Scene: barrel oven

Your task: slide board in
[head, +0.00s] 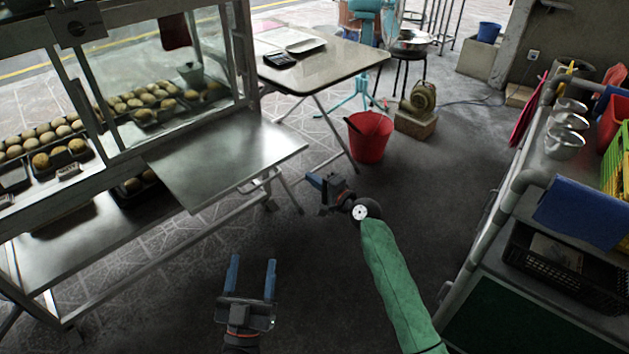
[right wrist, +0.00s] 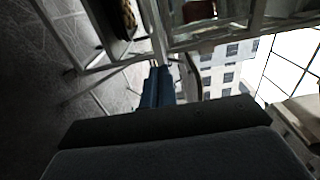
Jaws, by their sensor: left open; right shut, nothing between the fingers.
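The board (head: 228,162) is a flat grey metal sheet. It sticks out from the front of the glass bun stall (head: 160,85) towards the right, roughly level. My right gripper (head: 316,180) is just right of the board's near right corner, apart from it in the head view, and is shut and empty. Its blue fingers (right wrist: 157,87) are together in the right wrist view, with the stall's frame beyond them. My left gripper (head: 252,276) is open and empty over the floor, below the board in the picture. The board's inner edge and supports are partly hidden.
Trays of buns (head: 140,100) fill the stall. A table (head: 320,62) stands behind, with a red bucket (head: 370,138) and a blower (head: 418,100) right of it. A cart (head: 530,175) with bowls and a crate stands at the right. The central floor is clear.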

